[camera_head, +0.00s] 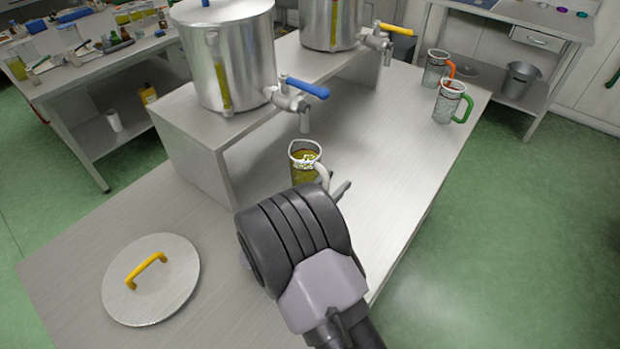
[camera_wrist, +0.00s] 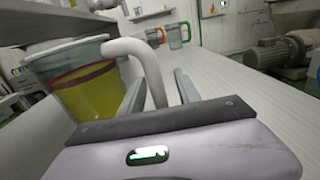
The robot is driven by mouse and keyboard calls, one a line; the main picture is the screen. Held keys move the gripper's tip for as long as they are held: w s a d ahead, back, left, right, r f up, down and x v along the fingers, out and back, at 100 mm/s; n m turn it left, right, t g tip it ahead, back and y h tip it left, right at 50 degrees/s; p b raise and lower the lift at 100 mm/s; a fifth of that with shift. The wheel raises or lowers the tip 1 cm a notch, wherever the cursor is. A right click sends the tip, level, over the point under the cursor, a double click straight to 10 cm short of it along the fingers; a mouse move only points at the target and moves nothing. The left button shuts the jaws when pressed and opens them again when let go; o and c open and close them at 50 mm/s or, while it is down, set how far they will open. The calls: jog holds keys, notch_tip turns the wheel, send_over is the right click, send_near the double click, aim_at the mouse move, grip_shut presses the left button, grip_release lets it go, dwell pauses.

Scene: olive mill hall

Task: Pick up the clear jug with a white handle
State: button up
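The clear jug with a white handle (camera_head: 304,167) stands upright on the steel table below the blue-levered tap, holding yellow-green liquid. Its body (camera_wrist: 85,88) fills the left of the wrist view, and its white handle (camera_wrist: 150,68) curves down between my fingers. My gripper (camera_wrist: 160,80) is open, with one finger on each side of the handle and a gap visible on the right. In the head view my gripper (camera_head: 333,188) is at the jug's handle side; my wrist hides the jug's lower part and most of the fingers.
A steel tank (camera_head: 228,60) with a blue-levered tap (camera_head: 303,88) stands on a raised shelf behind the jug. Jugs with green (camera_head: 448,104) and orange (camera_head: 436,68) handles stand at the far right end. A round lid (camera_head: 152,280) lies front left. The table right of the jug is clear.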

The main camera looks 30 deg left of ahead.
grip_shut()
dwell(1.4)
